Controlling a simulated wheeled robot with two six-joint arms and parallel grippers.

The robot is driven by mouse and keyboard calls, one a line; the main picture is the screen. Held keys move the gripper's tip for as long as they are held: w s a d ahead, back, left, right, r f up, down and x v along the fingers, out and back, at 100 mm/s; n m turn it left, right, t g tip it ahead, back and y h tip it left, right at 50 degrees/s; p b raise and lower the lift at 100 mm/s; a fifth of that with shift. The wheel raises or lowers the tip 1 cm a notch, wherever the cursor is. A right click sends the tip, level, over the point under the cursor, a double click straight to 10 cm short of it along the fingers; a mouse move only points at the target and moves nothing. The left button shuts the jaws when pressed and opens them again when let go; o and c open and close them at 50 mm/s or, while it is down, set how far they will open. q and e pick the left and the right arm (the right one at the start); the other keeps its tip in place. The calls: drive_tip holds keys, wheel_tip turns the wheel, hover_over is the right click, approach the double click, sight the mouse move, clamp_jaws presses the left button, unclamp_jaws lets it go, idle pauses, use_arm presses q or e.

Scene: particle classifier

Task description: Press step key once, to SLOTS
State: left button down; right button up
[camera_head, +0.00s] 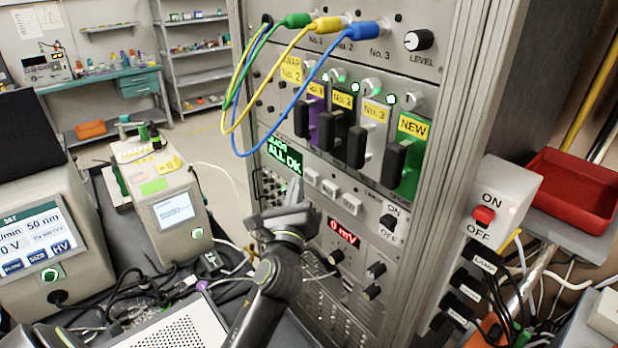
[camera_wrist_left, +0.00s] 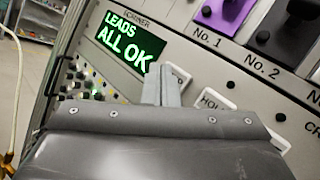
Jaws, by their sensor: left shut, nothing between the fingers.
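The rack's green-lit display (camera_head: 284,155) reads ALL OK; in the left wrist view the display (camera_wrist_left: 127,42) reads LEADS, ALL OK. A row of white keys lies right of the display. The nearest key (camera_wrist_left: 182,76) is partly hidden behind my fingers and its label cannot be read in full. The middle key (camera_wrist_left: 212,101) has a partly hidden label starting HOL. My left gripper (camera_head: 294,190) is shut and empty, its fingertips at the nearest key; it also shows in the left wrist view (camera_wrist_left: 161,84). I cannot tell whether the fingertips touch the key. My right gripper is out of view.
Black-handled modules (camera_head: 356,147) stand above the keys. Blue, yellow and green leads (camera_head: 303,82) loop down from the top panel. A red 0 mV readout (camera_head: 343,231) and knobs (camera_head: 372,291) lie below. A grey instrument (camera_head: 165,190) stands left of my arm.

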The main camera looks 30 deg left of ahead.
use_arm(q)
drive_tip(key=shift+w, duration=0.1)
drive_tip(key=shift+w+d, duration=0.2)
drive_tip(key=shift+w, duration=0.1)
drive_tip(key=shift+w+d, duration=0.3)
drive_tip(key=shift+w, duration=0.45)
idle(1.0)
idle(0.4)
drive_tip(key=shift+s+a+p, duration=0.25)
drive_tip(key=shift+s, duration=0.35)
drive_tip(key=shift+s+a+p, duration=0.2)
drive_tip(key=shift+s, duration=0.35)
